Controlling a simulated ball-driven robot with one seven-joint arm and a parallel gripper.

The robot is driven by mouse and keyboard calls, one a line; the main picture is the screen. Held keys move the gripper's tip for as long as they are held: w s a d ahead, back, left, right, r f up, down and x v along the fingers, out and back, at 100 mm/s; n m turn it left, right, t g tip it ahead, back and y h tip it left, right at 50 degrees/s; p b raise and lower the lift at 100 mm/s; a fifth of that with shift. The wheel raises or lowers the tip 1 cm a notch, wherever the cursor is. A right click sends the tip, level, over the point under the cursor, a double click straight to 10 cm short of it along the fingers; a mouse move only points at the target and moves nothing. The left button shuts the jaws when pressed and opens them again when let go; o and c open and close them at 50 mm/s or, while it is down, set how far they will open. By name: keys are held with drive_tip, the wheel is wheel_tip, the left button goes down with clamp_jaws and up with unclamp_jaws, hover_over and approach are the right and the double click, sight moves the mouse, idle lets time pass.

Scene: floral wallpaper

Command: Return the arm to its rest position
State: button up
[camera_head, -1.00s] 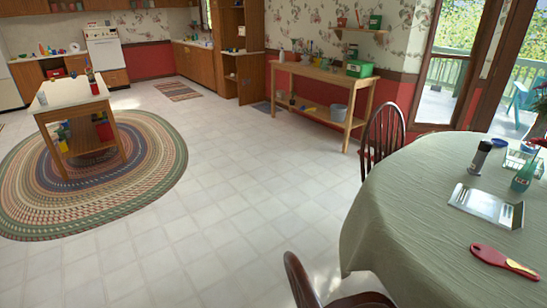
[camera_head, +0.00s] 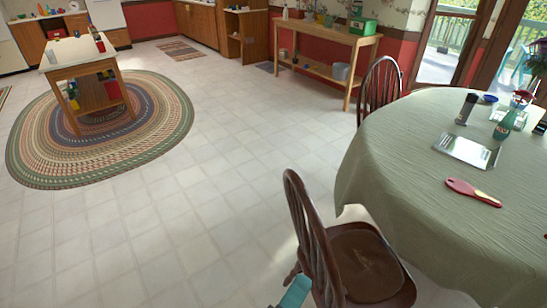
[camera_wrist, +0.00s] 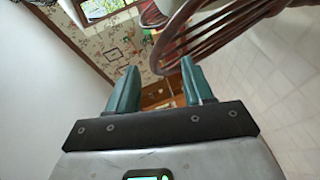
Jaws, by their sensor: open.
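My gripper (camera_wrist: 157,82) shows in the wrist view with its two teal fingers apart and nothing between them. The wrist view looks tilted toward the wallpapered wall (camera_wrist: 105,48). Brown curved rails of a wooden chair (camera_wrist: 222,32) show at the upper right of that view, close to the right finger; I cannot tell whether they touch. In the head view a small teal piece, likely a fingertip of mine, shows at the bottom edge near the dark wooden chair (camera_head: 365,262).
A round table (camera_head: 400,150) with a green cloth stands at the right, holding a red-handled brush (camera_head: 472,192), a metal tray (camera_head: 466,150) and bottles. Another chair (camera_head: 380,92) stands behind it. A wooden cart (camera_head: 84,68) stands on an oval rug (camera_head: 30,150). The tiled floor (camera_head: 215,190) between is clear.

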drive_tip(key=s+d+f+m+g+y, duration=0.25)
drive_tip(key=d+f+m+g, duration=0.4)
drive_tip(key=d+f, duration=0.75)
drive_tip(key=s+d+f+m+g+y, duration=0.2)
drive_tip(key=s+d+g, duration=0.1)
drive_tip(key=s+d, duration=0.2)
drive_tip(key=s+d+f+m+g+y, duration=0.2)
drive_tip(key=s+d+g+y, duration=0.1)
drive_tip(key=s, duration=0.6)
drive_tip(key=shift+d+f+y, duration=0.3)
drive_tip(key=shift+d+y, duration=0.05)
drive_tip(key=shift+d, duration=0.55)
